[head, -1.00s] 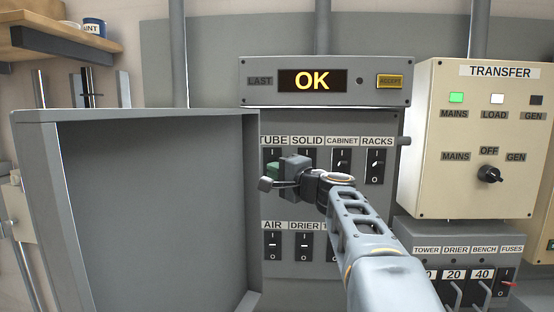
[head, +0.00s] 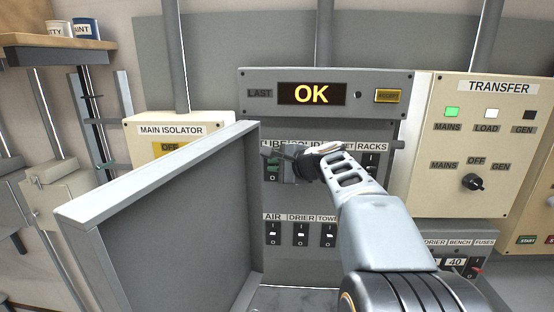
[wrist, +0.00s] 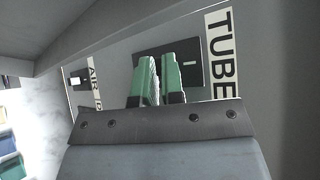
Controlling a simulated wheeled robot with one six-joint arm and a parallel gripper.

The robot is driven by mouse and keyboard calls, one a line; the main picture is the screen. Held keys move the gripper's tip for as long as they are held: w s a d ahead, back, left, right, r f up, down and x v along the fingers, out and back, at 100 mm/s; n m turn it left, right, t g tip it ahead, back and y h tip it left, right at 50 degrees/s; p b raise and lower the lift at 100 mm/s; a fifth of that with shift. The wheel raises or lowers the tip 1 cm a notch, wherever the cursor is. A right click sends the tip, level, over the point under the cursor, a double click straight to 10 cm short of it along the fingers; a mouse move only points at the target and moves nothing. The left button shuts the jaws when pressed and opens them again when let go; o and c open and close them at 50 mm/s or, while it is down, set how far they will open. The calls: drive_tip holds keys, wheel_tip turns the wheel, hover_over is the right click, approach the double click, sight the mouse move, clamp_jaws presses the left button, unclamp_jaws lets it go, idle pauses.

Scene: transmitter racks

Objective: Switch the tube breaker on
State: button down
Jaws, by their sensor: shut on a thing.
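The tube breaker (head: 272,177) is a black rocker under the TUBE label, at the left end of the upper row in the open breaker cabinet. An O mark shows on its lower part in the head view. In the wrist view its black plate (wrist: 193,62) lies behind my green fingertips, next to the TUBE label (wrist: 221,55). My gripper (wrist: 159,82) is at this breaker, its fingers close together with a narrow gap, shut on its toggle. The toggle itself is hidden between the fingers.
The cabinet's open grey door (head: 165,220) stands close on the left. A display (head: 311,94) above reads OK. Lower breakers, AIR (head: 272,234), DRIER and TOWER, sit below. The TRANSFER box (head: 470,140) is at the right, the MAIN ISOLATOR box (head: 195,138) at the left.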

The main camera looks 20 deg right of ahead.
idle(0.4)
drive_tip(key=c, duration=1.5)
unclamp_jaws()
drive_tip(key=b+v, duration=0.3)
drive_tip(key=v, duration=1)
drive_tip(key=shift+s+d+r+b, duration=0.1)
drive_tip(key=shift+s+d+b, duration=0.05)
drive_tip(key=shift+s+b, duration=0.2)
